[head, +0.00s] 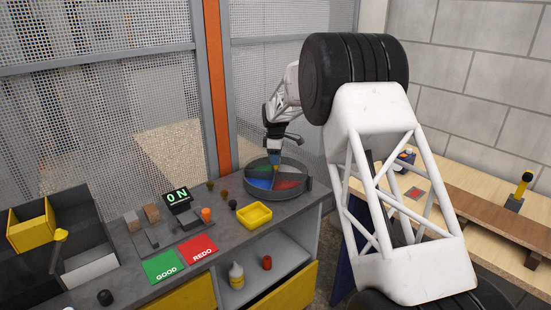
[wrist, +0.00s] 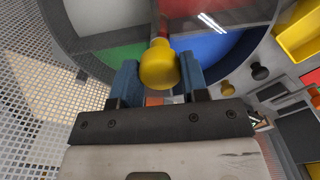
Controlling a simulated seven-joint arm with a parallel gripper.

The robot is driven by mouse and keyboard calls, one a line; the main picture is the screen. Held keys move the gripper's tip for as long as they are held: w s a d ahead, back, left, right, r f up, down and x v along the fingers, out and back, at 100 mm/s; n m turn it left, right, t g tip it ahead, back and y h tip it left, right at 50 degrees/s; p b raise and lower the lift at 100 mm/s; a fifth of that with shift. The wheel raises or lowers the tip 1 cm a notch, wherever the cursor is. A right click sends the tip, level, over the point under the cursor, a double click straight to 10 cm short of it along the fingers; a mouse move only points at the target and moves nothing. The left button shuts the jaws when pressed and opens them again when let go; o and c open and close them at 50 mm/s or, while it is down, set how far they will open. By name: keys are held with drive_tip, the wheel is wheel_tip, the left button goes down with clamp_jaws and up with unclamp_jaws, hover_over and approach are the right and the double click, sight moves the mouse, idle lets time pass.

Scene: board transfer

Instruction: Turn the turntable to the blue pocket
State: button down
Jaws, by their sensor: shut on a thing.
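The turntable (head: 309,185) is a round grey dish on the grey bench, with coloured pockets. In the wrist view, the blue pocket (wrist: 218,46) lies right of the yellow knob, the green pocket (wrist: 124,53) left of it, and the red pocket (wrist: 210,8) and a grey pocket (wrist: 95,16) farther off. My gripper (head: 274,162) is over the turntable. In the wrist view, my gripper (wrist: 160,78) has its blue fingers shut on the yellow knob (wrist: 157,63). The knob's lower part and its mounting are hidden.
A yellow tray (head: 254,215) stands in front of the turntable, with small pegs (head: 224,194) and an orange piece (head: 206,214) to its left. A dark display (head: 177,198), a green GOOD mat (head: 163,267) and a red REDO mat (head: 197,249) lie farther left. Mesh fencing (head: 100,110) stands behind.

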drive_tip(key=shift+r, duration=0.1)
idle(0.4)
drive_tip(key=c, duration=0.6)
unclamp_jaws()
drive_tip(key=shift+r, duration=3.8)
drive_tip(key=shift+r, duration=0.1)
